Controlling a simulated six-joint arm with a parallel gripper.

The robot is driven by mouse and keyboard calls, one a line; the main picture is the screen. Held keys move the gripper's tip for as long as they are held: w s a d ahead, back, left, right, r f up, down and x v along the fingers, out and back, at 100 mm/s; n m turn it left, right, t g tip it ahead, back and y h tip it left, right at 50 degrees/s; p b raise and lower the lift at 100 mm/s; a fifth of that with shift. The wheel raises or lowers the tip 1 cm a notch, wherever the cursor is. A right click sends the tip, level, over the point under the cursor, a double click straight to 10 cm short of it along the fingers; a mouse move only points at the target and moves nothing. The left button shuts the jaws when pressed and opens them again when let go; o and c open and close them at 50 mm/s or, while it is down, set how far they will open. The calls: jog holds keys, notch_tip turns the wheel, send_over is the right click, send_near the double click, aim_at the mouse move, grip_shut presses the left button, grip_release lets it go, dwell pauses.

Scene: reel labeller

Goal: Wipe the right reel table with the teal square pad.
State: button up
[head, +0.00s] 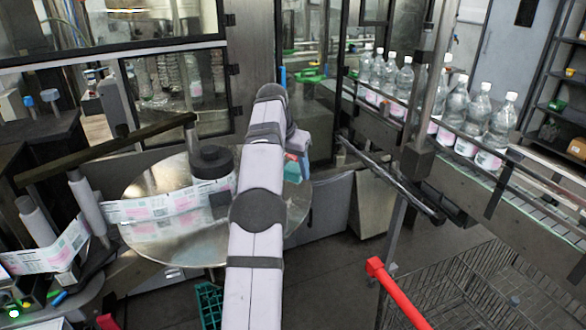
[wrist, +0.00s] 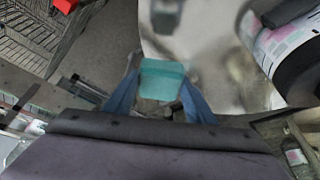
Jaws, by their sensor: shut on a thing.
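The teal square pad (wrist: 162,80) is held between the two blue fingers of my gripper (wrist: 160,92) in the wrist view. In the head view a little of the pad (head: 291,170) shows beside my arm, which hides most of my gripper. The right reel table (head: 165,248) is a round, shiny metal disc, partly behind my arm. In the wrist view its bare surface (wrist: 205,45) lies beyond the pad. The pad is at the table's right edge in the head view. I cannot tell whether it touches the surface.
A dark reel core (head: 212,162) with a printed label web (head: 150,208) stands on the table, left of my arm. Several bottles (head: 478,115) line a conveyor (head: 545,205) at right. A red-ended bar (head: 395,290) and wire basket (head: 455,290) are at front right.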

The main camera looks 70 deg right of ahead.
jog(key=w+a+f+p, duration=0.1)
jog(key=w+a, duration=0.4)
jog(key=a, duration=0.4)
jog(key=w+a+f+p, duration=0.1)
jog(key=w+a, duration=0.4)
jog(key=a, duration=0.3)
notch_tip(320, 180, down, 7)
jog(key=b, duration=0.6)
jog(key=shift+w, duration=0.15)
jog(key=shift+s+d+f, duration=0.25)
jog(key=shift+f, duration=0.2)
jog(key=shift+c, duration=0.3)
jog(key=shift+s+d+f, duration=0.15)
jog(key=shift+s+d, duration=0.1)
jog(key=shift+s+d+p, duration=1)
jog(key=shift+s+d, duration=2.45)
jog(key=shift+s, duration=0.05)
jog(key=shift+w+a+f, duration=0.1)
jog(key=shift+w+a, duration=0.1)
jog(key=shift+w+a+b, duration=1.25)
jog(key=shift+w+a, duration=2.5)
notch_tip(320, 180, up, 3)
jog(key=shift+w+f+p, duration=0.1)
jog(key=shift+w+p, duration=0.05)
jog(key=shift+p, duration=0.6)
notch_tip(320, 180, up, 6)
jog(key=p, duration=0.4)
jog(key=shift+f+p, duration=0.15)
jog(key=shift+p, duration=0.15)
